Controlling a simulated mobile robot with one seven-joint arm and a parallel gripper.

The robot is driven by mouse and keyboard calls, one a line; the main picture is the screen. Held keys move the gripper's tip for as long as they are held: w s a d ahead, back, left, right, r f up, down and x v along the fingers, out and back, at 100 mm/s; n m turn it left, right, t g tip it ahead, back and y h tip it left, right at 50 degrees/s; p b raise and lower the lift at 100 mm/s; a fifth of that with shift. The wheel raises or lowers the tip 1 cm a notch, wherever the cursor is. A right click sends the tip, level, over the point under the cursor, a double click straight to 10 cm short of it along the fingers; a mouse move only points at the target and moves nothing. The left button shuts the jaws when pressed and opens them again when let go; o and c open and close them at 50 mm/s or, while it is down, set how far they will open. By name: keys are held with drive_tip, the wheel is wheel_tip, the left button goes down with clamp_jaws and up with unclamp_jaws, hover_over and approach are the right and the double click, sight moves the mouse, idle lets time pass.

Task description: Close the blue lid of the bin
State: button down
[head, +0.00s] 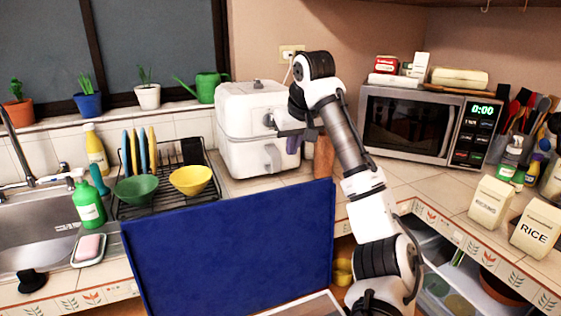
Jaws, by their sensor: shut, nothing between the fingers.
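The blue lid (228,252) stands open and nearly upright in the lower middle, a large flat panel in front of the counter. A strip of pale bin rim (308,305) shows at the bottom edge; the rest of the bin is out of frame. My gripper (283,129) is above and behind the lid's top edge, in front of the white air fryer, apart from the lid. Its fingers are small in this view; it is shut and empty.
The white air fryer (252,128) is close behind my gripper. A dish rack (150,208) with bowls and plates stands left, beside the sink (32,235). The microwave (415,122) and the rice box (536,228) are right. An open shelf lies below the right counter.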

wheel_tip(320, 180, down, 9)
drive_tip(key=p, duration=0.2)
drive_tip(key=shift+f+p, duration=0.15)
drive_tip(key=shift+p, duration=0.25)
drive_tip(key=shift+s, duration=0.2)
idle(0.4)
